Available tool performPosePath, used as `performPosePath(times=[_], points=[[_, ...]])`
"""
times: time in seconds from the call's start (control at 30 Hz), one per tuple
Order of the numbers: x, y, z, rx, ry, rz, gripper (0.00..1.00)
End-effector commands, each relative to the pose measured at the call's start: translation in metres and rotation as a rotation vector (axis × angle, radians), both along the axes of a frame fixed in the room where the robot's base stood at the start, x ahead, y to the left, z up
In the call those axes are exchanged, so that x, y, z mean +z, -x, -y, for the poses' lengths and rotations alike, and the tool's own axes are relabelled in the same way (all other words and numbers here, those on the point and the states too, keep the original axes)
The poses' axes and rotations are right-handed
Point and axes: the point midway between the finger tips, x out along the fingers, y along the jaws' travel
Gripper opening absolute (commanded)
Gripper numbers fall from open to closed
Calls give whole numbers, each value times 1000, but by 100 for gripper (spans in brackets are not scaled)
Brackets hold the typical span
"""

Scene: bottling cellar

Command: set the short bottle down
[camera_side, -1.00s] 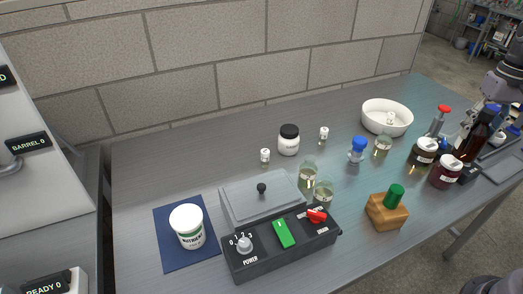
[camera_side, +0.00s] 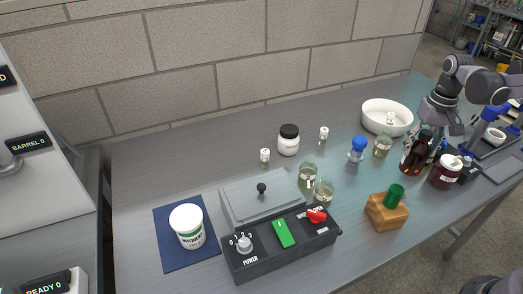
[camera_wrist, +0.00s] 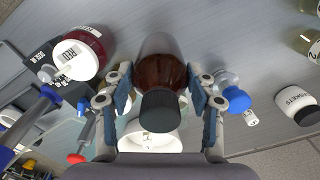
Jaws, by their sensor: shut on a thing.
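An amber bottle (camera_side: 412,159) with dark contents is held near the right side of the bench. In the wrist view the bottle (camera_wrist: 160,73) sits between both fingers, its black cap towards the camera. My gripper (camera_side: 428,133) is shut on it; both fingers (camera_wrist: 159,88) flank it near the cap. In the side view the bottle leans slightly. I cannot tell whether its base touches the bench top.
A red jar (camera_side: 446,173) stands close right of the bottle, a small glass jar (camera_side: 382,147) and a blue-capped bottle (camera_side: 356,150) to its left. A white bowl (camera_side: 371,121) is behind.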

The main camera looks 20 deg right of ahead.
Motion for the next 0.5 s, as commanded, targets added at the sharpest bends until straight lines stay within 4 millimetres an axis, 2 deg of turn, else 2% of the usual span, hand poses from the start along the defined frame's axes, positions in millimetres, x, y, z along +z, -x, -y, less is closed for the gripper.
performPosePath(times=[0.23,0.5], points=[[-12,-10,-8,-1,0,0,4],[-42,-10,-8,0,0,0,4]])
